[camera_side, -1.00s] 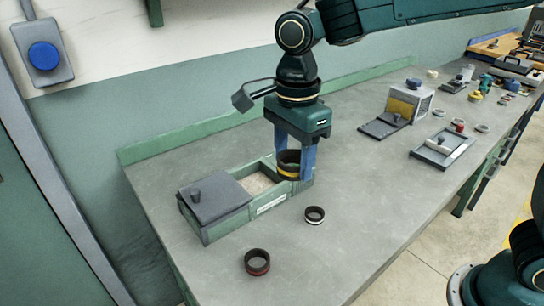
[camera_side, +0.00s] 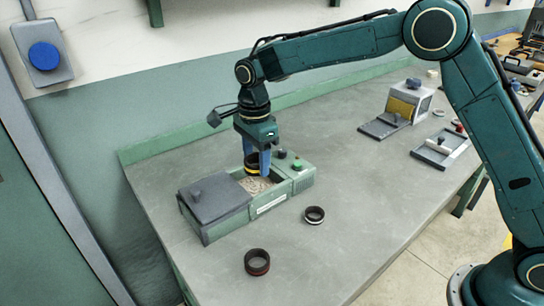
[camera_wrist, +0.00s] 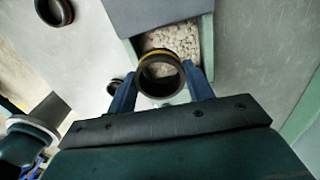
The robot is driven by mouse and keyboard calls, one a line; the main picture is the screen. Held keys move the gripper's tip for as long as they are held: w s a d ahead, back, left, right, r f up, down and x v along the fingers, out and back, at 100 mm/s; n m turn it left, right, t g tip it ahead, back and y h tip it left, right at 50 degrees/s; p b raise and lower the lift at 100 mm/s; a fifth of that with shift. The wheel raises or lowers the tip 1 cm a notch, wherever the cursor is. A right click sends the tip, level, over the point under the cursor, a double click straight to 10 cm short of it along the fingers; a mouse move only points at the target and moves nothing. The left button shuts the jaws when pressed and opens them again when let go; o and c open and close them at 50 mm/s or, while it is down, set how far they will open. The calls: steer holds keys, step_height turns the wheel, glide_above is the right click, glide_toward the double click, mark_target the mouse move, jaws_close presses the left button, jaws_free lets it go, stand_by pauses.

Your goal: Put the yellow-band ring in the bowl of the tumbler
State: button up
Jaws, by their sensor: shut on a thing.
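The yellow-band ring (camera_side: 252,165) is dark with a yellow stripe. My gripper (camera_side: 257,170) is shut on it and holds it over the open bowl of the tumbler. The tumbler (camera_side: 268,205) is a green box. Its bowl holds pale pebbles (camera_side: 256,184), which also show in the wrist view (camera_wrist: 172,38) just beyond the ring (camera_wrist: 160,78). The ring sits between both blue fingers in the wrist view. The exact gap between ring and pebbles is hard to tell.
A grey lid (camera_side: 214,197) with a knob covers the tumbler's left part. Green and red buttons (camera_side: 289,159) sit at its right end. A white-band ring (camera_side: 314,215) and a red-band ring (camera_side: 257,262) lie on the bench in front. A grey-and-yellow box (camera_side: 408,103) stands farther right.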

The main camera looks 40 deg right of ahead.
mark_target(256, 187)
steer(key=shift+w+d+f, duration=0.2)
steer(key=shift+w+f, duration=0.25)
steer(key=shift+w, duration=0.05)
steer(key=shift+w+d+f, duration=0.2)
steer(key=shift+w+f, duration=0.25)
steer(key=shift+f, duration=0.15)
steer(key=shift+f, duration=2.3)
steer(key=o, duration=1.2)
step_height(256, 187, up, 14)
steer(key=shift+f, duration=0.1)
